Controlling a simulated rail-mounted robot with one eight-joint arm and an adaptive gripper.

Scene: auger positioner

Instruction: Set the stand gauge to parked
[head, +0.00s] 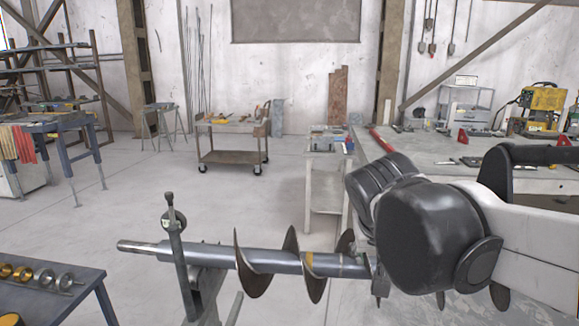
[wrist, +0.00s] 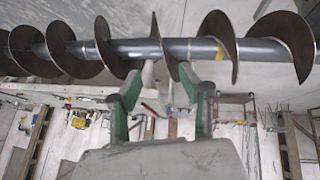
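An upright grey metal post with a small top knob and a round fitting, which looks like the stand gauge (head: 177,255), stands at the left end of the auger (head: 222,257) in the head view. The auger's shaft passes behind it, its bare tip to the left. The auger crosses the top of the wrist view (wrist: 110,48), and the gauge cannot be made out there. My gripper (wrist: 167,73) has green and grey fingers, spread apart, with their tips close below the auger shaft near a flight. Whether they touch it I cannot tell. In the head view my arm hides the gripper.
A workbench (head: 430,150) with tools stands at the right behind my arm. A blue-topped table (head: 60,296) holding rings is at the lower left. A wheeled cart (head: 232,128) stands farther back. The floor between is mostly clear. The auger flights stick out beside my gripper.

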